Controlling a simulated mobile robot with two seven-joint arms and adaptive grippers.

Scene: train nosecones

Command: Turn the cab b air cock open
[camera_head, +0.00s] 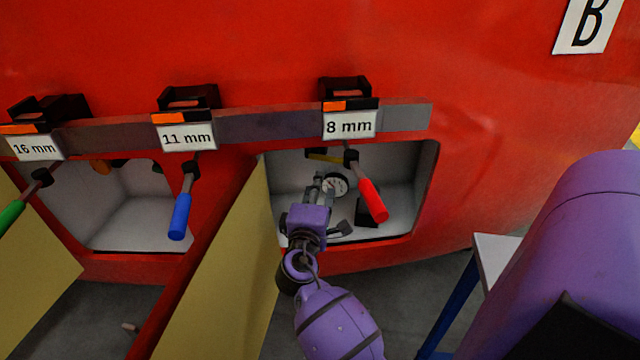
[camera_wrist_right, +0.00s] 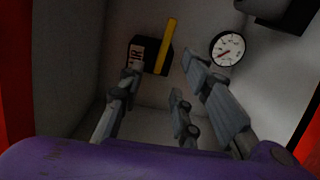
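The air cock shows in the right wrist view as a yellow handle (camera_wrist_right: 166,46) in front of a dark block with a partly readable label (camera_wrist_right: 137,54). The handle stands nearly upright in that picture, slightly tilted. My right gripper (camera_wrist_right: 165,85) is open, its grey fingers apart and pointing towards the cock, with nothing between them. I cannot tell whether any finger touches it. In the head view my right gripper (camera_head: 318,187) reaches into the right-hand recess, and a yellow bar (camera_head: 322,155) shows near the recess top. My left gripper is not in view.
A round gauge (camera_wrist_right: 227,49) sits right of the handle. The white recess (camera_head: 400,185) has a red rim. A red-handled tool (camera_head: 370,198) hangs before it under the 8 mm label (camera_head: 349,124). A yellowish open door (camera_head: 225,265) stands left. A "B" sign (camera_head: 588,24) is top right.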

